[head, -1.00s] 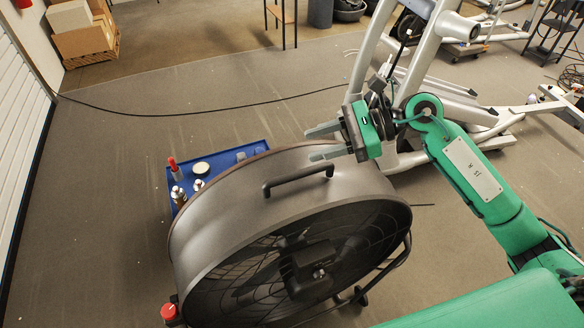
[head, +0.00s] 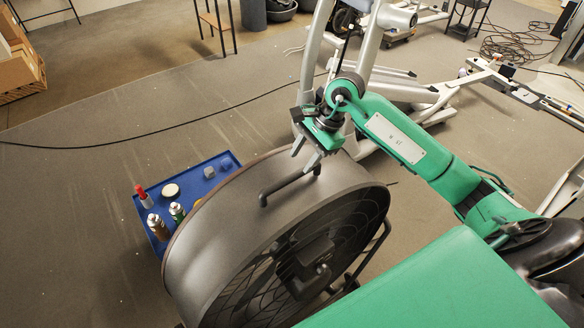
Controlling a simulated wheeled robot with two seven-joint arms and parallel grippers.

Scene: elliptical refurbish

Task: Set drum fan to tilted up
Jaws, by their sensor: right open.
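The drum fan (head: 225,230) is a large dark grey cylinder standing on the floor, its black grille facing the lower right. A black bar handle (head: 288,186) sits on top of its drum. My right gripper (head: 304,160) is open, its fingers pointing down at the far end of the handle, close above or around it; I cannot tell whether they touch it. Part of the fan's tubular stand (head: 376,252) shows at the right. The fan's lower part is cut off by the frame edge. My left gripper is not in view.
A blue tray (head: 222,160) with bottles and small items lies behind the fan at the left. A silver elliptical machine (head: 384,72) stands behind my right arm. A black cable (head: 130,147) crosses the floor. The floor at the left is clear.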

